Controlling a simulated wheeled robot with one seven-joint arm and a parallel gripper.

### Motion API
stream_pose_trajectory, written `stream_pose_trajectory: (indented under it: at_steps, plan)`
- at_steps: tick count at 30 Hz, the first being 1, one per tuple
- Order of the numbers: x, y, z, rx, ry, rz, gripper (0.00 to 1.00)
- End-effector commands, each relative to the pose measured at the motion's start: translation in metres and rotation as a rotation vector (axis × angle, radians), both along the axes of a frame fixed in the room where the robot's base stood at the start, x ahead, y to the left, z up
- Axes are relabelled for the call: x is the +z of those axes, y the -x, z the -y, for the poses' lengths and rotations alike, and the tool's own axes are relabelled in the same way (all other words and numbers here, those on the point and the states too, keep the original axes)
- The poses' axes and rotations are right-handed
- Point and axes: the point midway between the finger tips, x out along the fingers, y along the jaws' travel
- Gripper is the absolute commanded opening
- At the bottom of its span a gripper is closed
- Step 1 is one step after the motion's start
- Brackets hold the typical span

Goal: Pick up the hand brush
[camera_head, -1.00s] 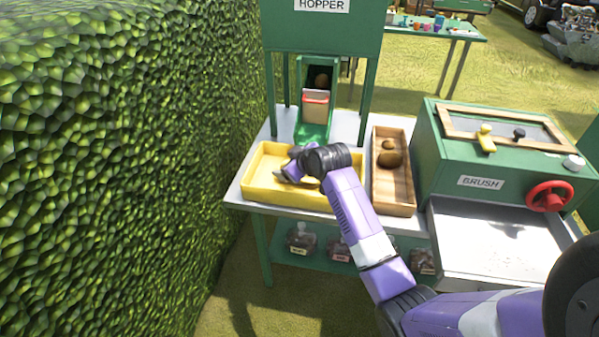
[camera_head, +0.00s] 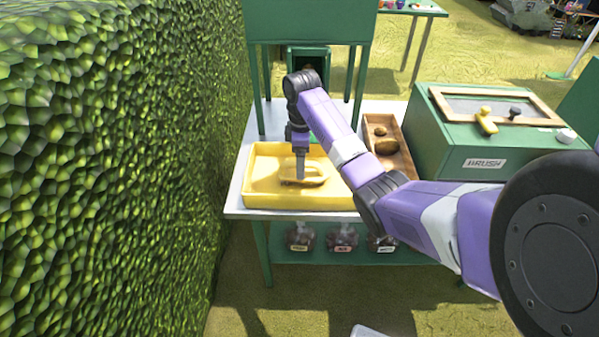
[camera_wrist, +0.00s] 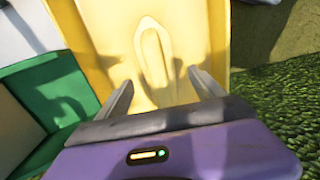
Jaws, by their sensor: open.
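A yellow oval, loop-shaped object with a brown underside, which looks like the hand brush (camera_head: 317,181), lies in the yellow tray (camera_head: 262,203). My gripper (camera_head: 300,177) points down over the tray at this object, and its fingers cover part of it. In the wrist view, the loop outline of the brush (camera_wrist: 140,48) lies lengthwise ahead of my gripper (camera_wrist: 160,82). The two fingers are spread apart with nothing held between them. Whether the fingertips touch the brush cannot be told.
A wooden crate (camera_head: 405,160) with brown lumps stands right of the tray. The green box labelled BRUSH (camera_head: 455,150) is further right, with a yellow item (camera_head: 486,121) on top. The green hopper (camera_head: 310,20) rises behind. A tall hedge (camera_head: 110,170) is close on the left.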

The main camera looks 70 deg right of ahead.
Motion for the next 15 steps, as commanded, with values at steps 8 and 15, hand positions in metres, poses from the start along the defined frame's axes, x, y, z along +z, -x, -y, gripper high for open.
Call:
stream_pose_trajectory:
  at_steps: [8, 15]
  plan:
    - [-0.037, -0.002, 0.000, -0.002, -0.001, -0.001, 0.78]
    - [-0.052, -0.003, 0.000, -0.001, 0.002, 0.002, 0.78]
